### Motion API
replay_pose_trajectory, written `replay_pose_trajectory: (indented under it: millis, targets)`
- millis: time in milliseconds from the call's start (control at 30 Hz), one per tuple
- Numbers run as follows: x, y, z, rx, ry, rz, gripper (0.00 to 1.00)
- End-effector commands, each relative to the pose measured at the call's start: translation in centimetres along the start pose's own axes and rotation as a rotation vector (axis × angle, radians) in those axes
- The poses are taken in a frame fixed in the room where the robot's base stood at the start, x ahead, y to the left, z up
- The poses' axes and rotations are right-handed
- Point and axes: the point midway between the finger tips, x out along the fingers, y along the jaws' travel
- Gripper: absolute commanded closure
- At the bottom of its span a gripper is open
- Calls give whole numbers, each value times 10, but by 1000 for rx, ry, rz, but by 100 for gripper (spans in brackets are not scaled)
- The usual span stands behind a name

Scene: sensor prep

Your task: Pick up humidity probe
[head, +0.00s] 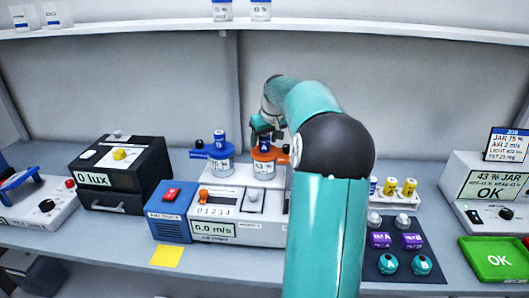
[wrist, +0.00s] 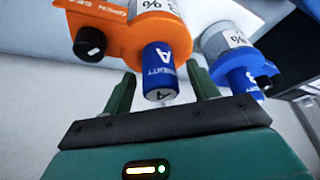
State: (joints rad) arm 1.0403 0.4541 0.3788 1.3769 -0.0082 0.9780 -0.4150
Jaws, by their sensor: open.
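A blue humidity probe marked A (wrist: 158,62) stands in the orange lid of a jar (wrist: 130,28). In the wrist view my gripper (wrist: 161,74) is open, with one green finger on each side of probe A. A second blue probe (wrist: 243,80), marked B, stands in a blue-lidded jar (wrist: 222,42); in the head view this jar (head: 220,168) is left of the orange one.
A black 0 lux box (head: 122,172) and a blue box with a red switch (head: 170,208) stand left. A dark mat (head: 405,262) with purple and teal pieces lies right. A shelf runs above.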

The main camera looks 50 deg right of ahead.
Motion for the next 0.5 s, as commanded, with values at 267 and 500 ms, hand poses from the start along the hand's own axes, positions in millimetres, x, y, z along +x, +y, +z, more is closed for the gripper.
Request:
replay_pose_trajectory:
  millis: [267,500]
  targets:
    - [15,0,0,1,1,1,41]
    - [15,0,0,1,1,1,74]
